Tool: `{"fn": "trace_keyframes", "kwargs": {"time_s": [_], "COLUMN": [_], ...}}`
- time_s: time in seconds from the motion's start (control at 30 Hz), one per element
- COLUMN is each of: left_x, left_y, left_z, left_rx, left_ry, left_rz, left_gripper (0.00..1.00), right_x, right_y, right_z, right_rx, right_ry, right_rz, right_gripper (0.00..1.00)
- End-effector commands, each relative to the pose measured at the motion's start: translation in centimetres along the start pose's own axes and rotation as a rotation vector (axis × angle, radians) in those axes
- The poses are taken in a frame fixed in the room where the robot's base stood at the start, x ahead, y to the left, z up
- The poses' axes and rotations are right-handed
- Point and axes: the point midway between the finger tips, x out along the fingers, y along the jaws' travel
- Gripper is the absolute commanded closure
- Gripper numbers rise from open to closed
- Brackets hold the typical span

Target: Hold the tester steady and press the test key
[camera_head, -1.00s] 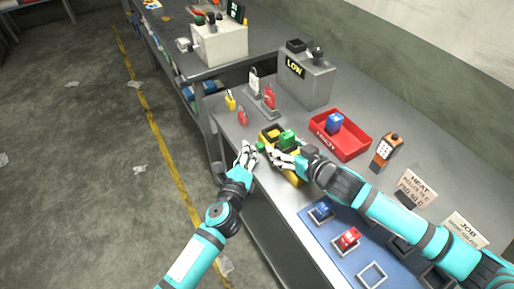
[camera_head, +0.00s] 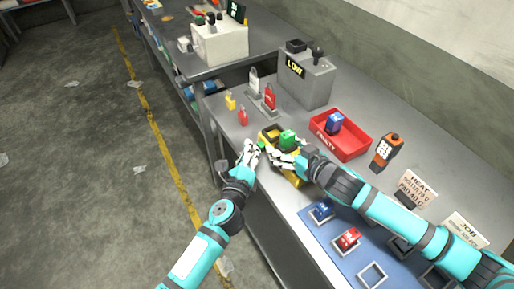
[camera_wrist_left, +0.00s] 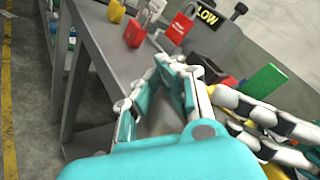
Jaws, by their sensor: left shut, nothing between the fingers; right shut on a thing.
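The yellow and black tester (camera_head: 268,135) sits near the front edge of the bench, with a green block (camera_head: 288,138) on it. A small green spot, possibly the test key, shows at its near left end. My right gripper (camera_head: 272,158) is shut on the tester's near side, its fingers covering part of it. My left gripper (camera_head: 257,147) is shut and empty, close beside the tester's left end; contact cannot be told. In the left wrist view the left fingers (camera_wrist_left: 180,68) are in front, with the green block (camera_wrist_left: 263,80) to the right.
A red tray (camera_head: 352,152) with a blue block stands behind the tester. A grey box reading LOW (camera_head: 308,82) stands at the back. A blue mat (camera_head: 345,262) with blocks and an orange handheld meter (camera_head: 386,150) are right.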

Motion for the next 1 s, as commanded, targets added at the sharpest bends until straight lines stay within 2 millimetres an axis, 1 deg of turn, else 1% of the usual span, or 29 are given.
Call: {"fn": "trace_keyframes", "kwargs": {"time_s": [0.03,0.4,0.77,1.0], "left_x": [-0.1,-1.2,-1.4,-2.9], "left_y": [0.1,0.9,1.1,2.2], "left_z": [-0.1,0.7,0.8,1.9], "left_rx": [0.000,0.000,0.000,0.001], "left_ry": [0.002,0.002,0.001,0.001], "left_rz": [-0.001,0.000,0.000,0.001], "left_gripper": [1.00,1.00,1.00,1.00], "right_x": [0.0,0.0,0.0,0.1], "right_y": [-0.2,-0.2,-0.2,-0.1], "right_z": [0.9,0.9,0.9,1.0], "right_rx": [0.003,0.004,0.004,0.004], "right_ry": [-0.019,-0.018,-0.019,-0.019], "right_rz": [-0.001,-0.002,-0.001,-0.001], "right_gripper": [0.86,0.86,0.86,0.86]}}
